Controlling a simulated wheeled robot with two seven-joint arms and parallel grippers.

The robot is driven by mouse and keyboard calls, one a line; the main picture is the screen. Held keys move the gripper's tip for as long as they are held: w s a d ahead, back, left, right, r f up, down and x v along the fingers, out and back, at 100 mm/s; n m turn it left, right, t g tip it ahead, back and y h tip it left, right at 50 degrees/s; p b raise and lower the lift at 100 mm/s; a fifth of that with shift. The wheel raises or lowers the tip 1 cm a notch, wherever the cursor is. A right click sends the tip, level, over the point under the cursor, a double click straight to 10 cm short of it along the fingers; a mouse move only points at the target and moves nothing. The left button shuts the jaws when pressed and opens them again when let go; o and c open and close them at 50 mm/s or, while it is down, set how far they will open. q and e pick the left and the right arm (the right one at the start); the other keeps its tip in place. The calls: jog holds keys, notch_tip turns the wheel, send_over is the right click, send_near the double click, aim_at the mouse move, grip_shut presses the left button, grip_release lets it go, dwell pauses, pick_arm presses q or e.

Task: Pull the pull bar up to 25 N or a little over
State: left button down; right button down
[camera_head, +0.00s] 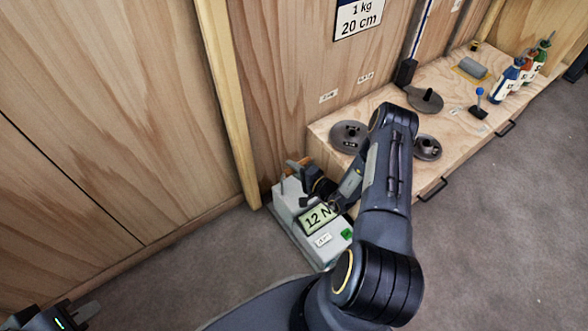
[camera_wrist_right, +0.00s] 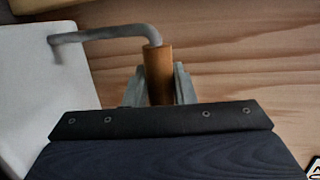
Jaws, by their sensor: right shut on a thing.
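The pull bar is a brown cylindrical grip (camera_wrist_right: 158,66) on a bent grey rod (camera_wrist_right: 100,34) in the right wrist view. The fingers of my right gripper (camera_wrist_right: 159,88) are on both sides of the brown grip, shut on it. In the head view, the light grey force gauge box (camera_head: 290,213) stands on the floor beside the wooden platform. Its tilted display (camera_head: 317,217) reads 12 N. My right arm reaches over the box, and its gripper partly hides the bar.
The low wooden platform (camera_head: 390,107) at the right carries dark round weights (camera_head: 347,136), a blue-knobbed lever (camera_head: 478,102) and several bottles (camera_head: 509,79). A wooden wall (camera_head: 110,100) and a pale post (camera_head: 228,95) rise behind the box. The grey floor (camera_head: 490,240) at the right is clear.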

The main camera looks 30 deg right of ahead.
jog(key=shift+r+p, duration=0.35)
jog(key=shift+r, duration=0.3)
jog(key=shift+f, duration=0.1)
dwell(0.3)
jog(key=shift+f+b, duration=1.5)
jog(key=shift+f, duration=0.2)
jog(key=c, duration=1.6)
grip_release()
jog(key=shift+f, duration=0.1)
jog(key=shift+c, duration=0.2)
jog(key=o, duration=0.5)
jog(key=shift+p+v, duration=1.25)
jog(key=shift+v, duration=2.7)
